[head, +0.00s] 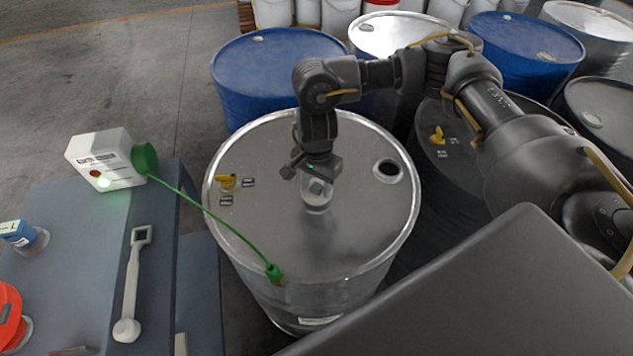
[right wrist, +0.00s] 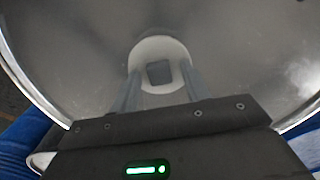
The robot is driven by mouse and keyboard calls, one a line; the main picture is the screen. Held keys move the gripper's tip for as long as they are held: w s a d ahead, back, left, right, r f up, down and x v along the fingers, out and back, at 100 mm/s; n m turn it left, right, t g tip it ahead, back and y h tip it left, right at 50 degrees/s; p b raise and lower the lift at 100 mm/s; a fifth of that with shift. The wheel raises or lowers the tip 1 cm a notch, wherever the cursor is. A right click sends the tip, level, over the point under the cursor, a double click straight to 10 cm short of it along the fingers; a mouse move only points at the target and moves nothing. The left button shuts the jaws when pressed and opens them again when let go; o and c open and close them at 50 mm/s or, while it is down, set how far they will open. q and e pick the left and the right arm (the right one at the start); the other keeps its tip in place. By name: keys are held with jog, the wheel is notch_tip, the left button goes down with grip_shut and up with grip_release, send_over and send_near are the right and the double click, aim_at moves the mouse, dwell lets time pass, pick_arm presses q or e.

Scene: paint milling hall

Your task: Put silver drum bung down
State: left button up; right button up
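The silver drum bung (head: 317,194) is a round metal plug with a square recess. It is at my right gripper (head: 316,186), over the lid of the silver drum (head: 330,245). In the right wrist view the bung (right wrist: 160,52) sits between the two fingers of the right gripper (right wrist: 160,88), which flank it closely and look shut on it. Whether the bung touches the lid I cannot tell. The lid has an open round bung hole (head: 388,170) at its right. My left gripper is not in view.
A green cable with a clamp (head: 274,272) runs from a white box (head: 105,160) to the drum's front rim. A yellow fitting (head: 227,181) stands on the lid's left. A wrench (head: 131,290) lies on the left bench. Blue drums (head: 265,65) and others stand behind.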

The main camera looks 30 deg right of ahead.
aim_at(316, 187)
jog(key=shift+r, duration=0.1)
jog(key=shift+r+p, duration=0.25)
jog(key=shift+p, duration=0.1)
jog(key=shift+w+r+b, duration=0.1)
jog(key=shift+r+b, duration=0.2)
jog(key=shift+r, duration=0.05)
notch_tip(316, 187, up, 11)
jog(key=b, duration=0.2)
